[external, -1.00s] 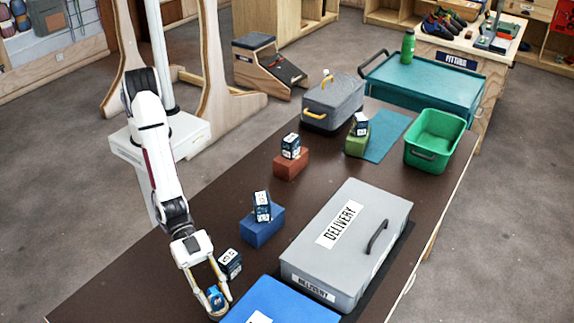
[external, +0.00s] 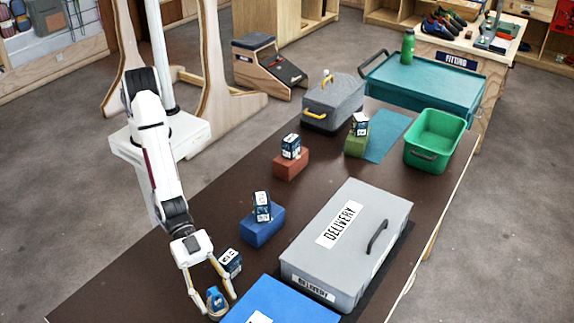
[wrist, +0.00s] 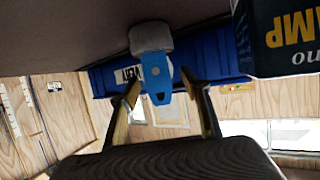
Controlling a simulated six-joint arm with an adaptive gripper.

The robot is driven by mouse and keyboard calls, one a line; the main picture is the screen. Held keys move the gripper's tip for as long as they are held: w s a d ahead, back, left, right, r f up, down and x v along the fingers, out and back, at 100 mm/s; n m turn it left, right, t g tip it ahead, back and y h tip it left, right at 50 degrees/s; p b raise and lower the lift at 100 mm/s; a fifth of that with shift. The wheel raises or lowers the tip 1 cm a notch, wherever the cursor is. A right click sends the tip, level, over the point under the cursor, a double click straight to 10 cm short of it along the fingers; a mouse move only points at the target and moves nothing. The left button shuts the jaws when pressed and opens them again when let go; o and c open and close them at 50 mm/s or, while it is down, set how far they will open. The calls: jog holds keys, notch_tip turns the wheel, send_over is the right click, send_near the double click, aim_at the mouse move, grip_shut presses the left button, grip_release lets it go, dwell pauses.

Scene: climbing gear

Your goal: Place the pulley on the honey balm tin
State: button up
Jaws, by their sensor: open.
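The blue pulley (external: 215,297) stands on a small, pale round tin, apparently the honey balm tin (external: 217,314), at the near end of the dark table. In the wrist view the pulley (wrist: 156,72) rests against the tin's flat face (wrist: 151,38). My gripper (external: 218,302) is open, its two fingers spread on either side of the pulley with gaps. In the wrist view my gripper (wrist: 160,84) also shows open around it. The tin's label cannot be read.
A dark box (external: 230,262) stands close behind my gripper. A blue case (external: 285,303) lies just right of the tin. A grey delivery case (external: 350,235) and a blue block with a box on it (external: 262,228) stand farther off. Bare tabletop (external: 125,285) lies to the left.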

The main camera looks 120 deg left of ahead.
jog(key=v, duration=1.2)
dwell(0.3)
dwell(0.6)
jog(key=s+a+r+n+g+y, duration=0.1)
jog(key=s+a+r+g, duration=0.1)
jog(key=s+a+r, duration=0.5)
jog(key=s+a+r+n+g+y, duration=0.1)
jog(key=s+a+r, duration=0.2)
jog(key=a+r, duration=0.75)
jog(key=s+a+n+g+y, duration=0.1)
jog(key=s+a, duration=0.4)
jog(key=s, duration=0.3)
jog(key=s+a+r+g+y, duration=0.1)
jog(key=s+a, duration=0.4)
jog(key=s, duration=0.4)
jog(key=s+a+n+g+y, duration=0.1)
jog(key=s+a, duration=0.5)
jog(key=s, duration=0.3)
jog(key=shift+r+n+g, duration=0.2)
jog(key=shift+n+g, duration=0.1)
jog(key=shift+g, duration=0.1)
